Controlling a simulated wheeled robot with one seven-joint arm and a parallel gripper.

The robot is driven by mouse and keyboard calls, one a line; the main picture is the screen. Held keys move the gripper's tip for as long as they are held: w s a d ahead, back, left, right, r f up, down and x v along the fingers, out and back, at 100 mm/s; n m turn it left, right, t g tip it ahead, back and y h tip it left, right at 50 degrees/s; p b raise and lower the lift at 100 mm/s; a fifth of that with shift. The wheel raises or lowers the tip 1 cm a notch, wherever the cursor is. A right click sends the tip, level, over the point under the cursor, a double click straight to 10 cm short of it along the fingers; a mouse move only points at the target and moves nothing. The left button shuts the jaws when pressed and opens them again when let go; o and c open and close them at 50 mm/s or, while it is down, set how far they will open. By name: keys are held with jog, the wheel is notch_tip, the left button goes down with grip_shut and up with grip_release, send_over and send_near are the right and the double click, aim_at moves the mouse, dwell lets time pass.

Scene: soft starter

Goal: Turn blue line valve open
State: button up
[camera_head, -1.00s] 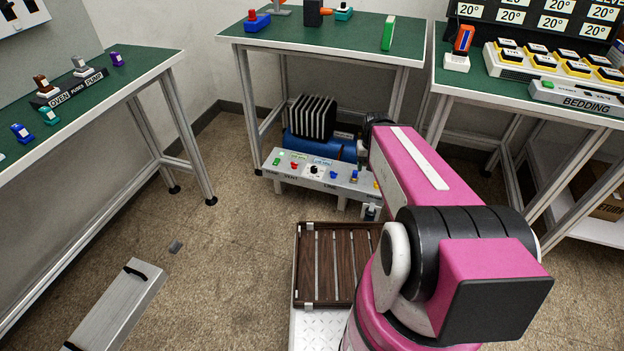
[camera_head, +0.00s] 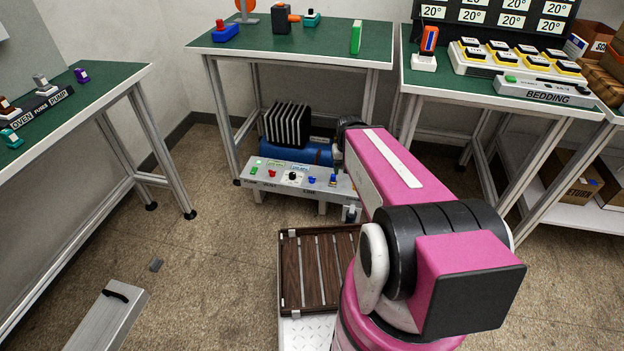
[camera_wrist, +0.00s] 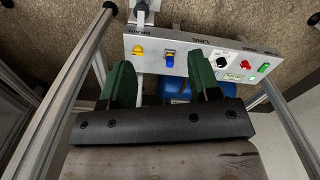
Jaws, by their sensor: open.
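The grey control panel (camera_head: 283,180) stands low under the middle table and carries a row of coloured controls. A blue knob (camera_head: 311,180) sits above the word LINE, with a taller blue control (camera_head: 333,180) to its right. In the wrist view the panel (camera_wrist: 190,47) appears upside down, and the taller blue control (camera_wrist: 168,60) shows between the fingers. The blue knob by LINE is not visible there; the right finger may cover it. My gripper (camera_wrist: 158,62) is open and empty, its green fingers pointing toward the panel. My arm hides it in the head view.
A blue tank with a black finned block (camera_head: 288,125) sits behind the panel. Table legs (camera_head: 220,120) stand on both sides. A wooden slatted tray (camera_head: 292,275) lies in front of the panel. Floor to the left is mostly clear, with a grey box (camera_head: 110,320).

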jog(key=w+a+f+n, duration=0.4)
jog(key=w+f+n, duration=0.4)
jog(key=w, duration=0.6)
jog(key=n, duration=0.9)
send_over(312, 178)
notch_tip(312, 178, down, 9)
jog(key=f, duration=1)
jog(key=shift+w+f, duration=0.2)
jog(key=shift+w, duration=0.1)
jog(key=shift+d, duration=0.1)
jog(key=c, duration=0.9)
